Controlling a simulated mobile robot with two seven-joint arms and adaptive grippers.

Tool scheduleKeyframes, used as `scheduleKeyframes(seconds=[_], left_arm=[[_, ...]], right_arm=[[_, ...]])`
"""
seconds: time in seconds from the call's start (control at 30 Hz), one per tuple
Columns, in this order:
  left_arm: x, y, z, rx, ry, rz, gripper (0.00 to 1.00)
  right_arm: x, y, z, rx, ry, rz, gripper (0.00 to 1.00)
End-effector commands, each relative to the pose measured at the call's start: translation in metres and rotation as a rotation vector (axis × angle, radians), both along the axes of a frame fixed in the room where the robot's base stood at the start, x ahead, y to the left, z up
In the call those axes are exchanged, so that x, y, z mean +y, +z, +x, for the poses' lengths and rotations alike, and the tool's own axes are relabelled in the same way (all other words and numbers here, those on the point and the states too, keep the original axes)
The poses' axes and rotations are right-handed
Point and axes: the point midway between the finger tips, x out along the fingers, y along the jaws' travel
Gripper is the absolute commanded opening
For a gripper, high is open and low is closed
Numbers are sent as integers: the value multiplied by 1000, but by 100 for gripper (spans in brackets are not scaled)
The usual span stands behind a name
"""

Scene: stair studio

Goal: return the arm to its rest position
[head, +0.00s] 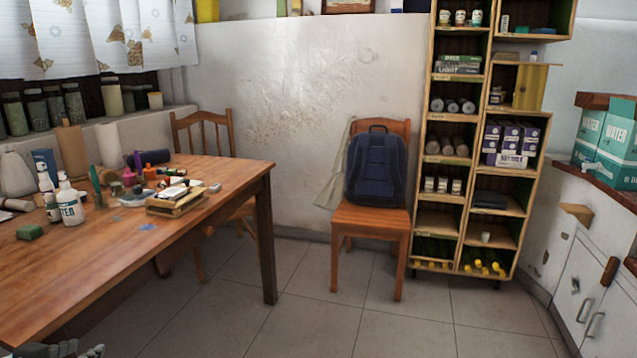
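Only a small grey part of my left gripper (72,350) shows, at the bottom left corner of the head view. It is low, in front of the near edge of the wooden table (120,262). The rest of it is cut off by the frame, and I cannot tell whether it is open or shut or holds anything. My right gripper and arm are not in view.
Bottles, paints and a green sponge (30,231) crowd the table's far left part. A wooden chair (370,221) with a dark blue backpack (376,168) stands by the wall. A tall shelf (420,190) and a counter (612,192) are right. The tiled floor (400,325) is clear.

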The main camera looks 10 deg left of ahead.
Motion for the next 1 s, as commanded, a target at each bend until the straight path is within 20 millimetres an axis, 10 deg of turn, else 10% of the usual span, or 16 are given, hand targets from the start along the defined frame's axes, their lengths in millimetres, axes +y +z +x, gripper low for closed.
scheduleKeyframes(seconds=[0.17,0.43,0.7,1.0], left_arm=[[-14,-120,-56,240,82,5,37],[-135,-259,-120,597,-7,-19,37],[-227,-301,-141,754,-137,-29,37],[-234,-303,-143,765,-150,-28,37]], right_arm=[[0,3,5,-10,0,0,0],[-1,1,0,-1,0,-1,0],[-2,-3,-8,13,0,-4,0],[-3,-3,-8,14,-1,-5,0]])
